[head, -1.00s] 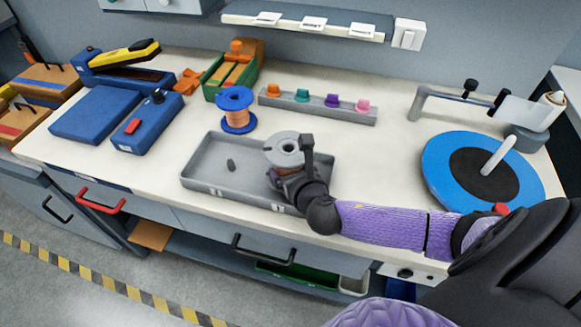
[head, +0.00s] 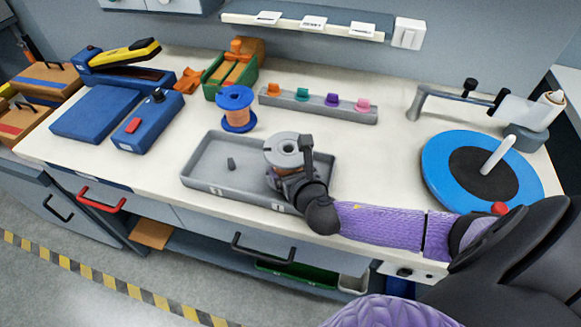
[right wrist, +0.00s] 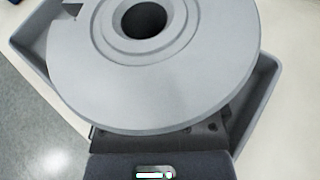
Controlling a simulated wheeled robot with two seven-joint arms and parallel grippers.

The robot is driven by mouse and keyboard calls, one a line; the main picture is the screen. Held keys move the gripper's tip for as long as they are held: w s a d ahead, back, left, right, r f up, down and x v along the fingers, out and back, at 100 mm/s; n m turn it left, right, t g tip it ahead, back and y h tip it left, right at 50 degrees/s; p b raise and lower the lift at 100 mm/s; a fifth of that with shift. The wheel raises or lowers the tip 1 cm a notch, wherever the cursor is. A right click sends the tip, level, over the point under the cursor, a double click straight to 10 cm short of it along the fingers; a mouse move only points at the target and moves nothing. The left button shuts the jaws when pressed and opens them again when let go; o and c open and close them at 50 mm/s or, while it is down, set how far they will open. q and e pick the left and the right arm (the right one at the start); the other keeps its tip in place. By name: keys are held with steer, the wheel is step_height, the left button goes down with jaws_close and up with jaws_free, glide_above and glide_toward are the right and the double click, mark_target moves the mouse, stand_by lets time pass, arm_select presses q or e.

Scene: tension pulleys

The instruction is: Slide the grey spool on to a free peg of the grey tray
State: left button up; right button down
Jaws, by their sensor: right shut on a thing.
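The grey spool (head: 273,151) is held upright by my right gripper (head: 291,176) at the right part of the grey tray (head: 205,189). Its round top flange with a centre hole faces up, and a brownish winding shows below. In the right wrist view the spool's flange (right wrist: 210,70) fills most of the picture and hides the fingertips. One dark peg (head: 231,164) stands bare in the tray's left part. Whatever is under the spool is hidden, so I cannot tell if a peg is in its hole. My left gripper is not in view.
A blue spool with orange winding (head: 237,112) stands behind the tray. A grey rail with coloured knobs (head: 318,105) lies behind it to the right. A blue box with a red switch (head: 147,124) is left, and a blue turntable (head: 447,180) is far right.

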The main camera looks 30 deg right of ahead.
steer(key=shift+r, duration=0.2)
stand_by(0.3)
steer(key=shift+p, duration=0.3)
steer(key=shift+f, duration=0.15)
steer(key=shift+f+b, duration=0.2)
steer(key=shift+b, duration=0.1)
steer(key=shift+r, duration=0.1)
steer(key=shift+r+p, duration=0.2)
steer(key=shift+p, duration=0.35)
steer(key=shift+r, duration=0.1)
stand_by(0.3)
